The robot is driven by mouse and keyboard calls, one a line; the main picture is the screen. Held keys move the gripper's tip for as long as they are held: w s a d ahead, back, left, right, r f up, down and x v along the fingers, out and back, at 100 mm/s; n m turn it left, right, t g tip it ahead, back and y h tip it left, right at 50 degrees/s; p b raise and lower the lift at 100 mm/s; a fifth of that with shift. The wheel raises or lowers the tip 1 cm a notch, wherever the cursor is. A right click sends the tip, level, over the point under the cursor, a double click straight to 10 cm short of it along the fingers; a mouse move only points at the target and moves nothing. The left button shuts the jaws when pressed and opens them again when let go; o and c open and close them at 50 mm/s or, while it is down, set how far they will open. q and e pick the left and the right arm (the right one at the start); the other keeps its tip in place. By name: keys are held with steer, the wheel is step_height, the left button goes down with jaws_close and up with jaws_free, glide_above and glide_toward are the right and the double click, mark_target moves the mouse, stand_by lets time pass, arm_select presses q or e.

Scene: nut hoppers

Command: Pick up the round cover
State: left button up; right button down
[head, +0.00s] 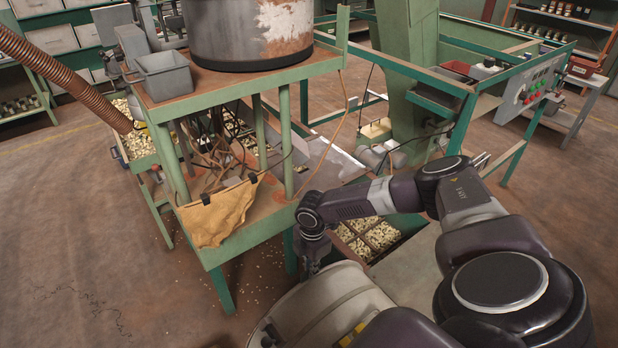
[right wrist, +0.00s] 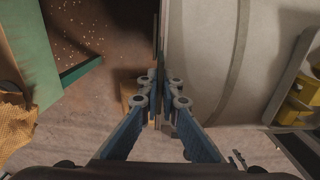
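The round cover (head: 332,308) is a large cream, curved piece at the bottom middle of the head view, cut off by the lower edge and partly hidden by my right arm. In the right wrist view its pale surface (right wrist: 210,62), with a curved seam, fills the right of centre. My right gripper (head: 309,270) points down at the cover's far-left edge. In the right wrist view the fingers (right wrist: 161,88) are drawn close together with the cover's thin edge between them. The exact contact is hard to see. My left gripper is not in view.
A green stand (head: 262,222) with a cloth bag (head: 217,213) is left of the gripper. A large metal drum (head: 250,32) and grey bin (head: 163,76) stand on top. Nut-filled trays (head: 370,238) lie behind my arm. The floor at left is mostly clear.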

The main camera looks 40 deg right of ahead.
steer(key=shift+w, duration=0.1)
step_height(320, 180, up, 7)
steer(key=b, duration=0.2)
steer(key=w+d+b, duration=0.2)
steer(key=w+b, duration=0.8)
steer(key=w, duration=0.9)
steer(key=shift+w+b, duration=0.3)
steer(key=shift+w, duration=0.05)
steer(key=shift+d, duration=0.1)
stand_by(0.6)
stand_by(0.5)
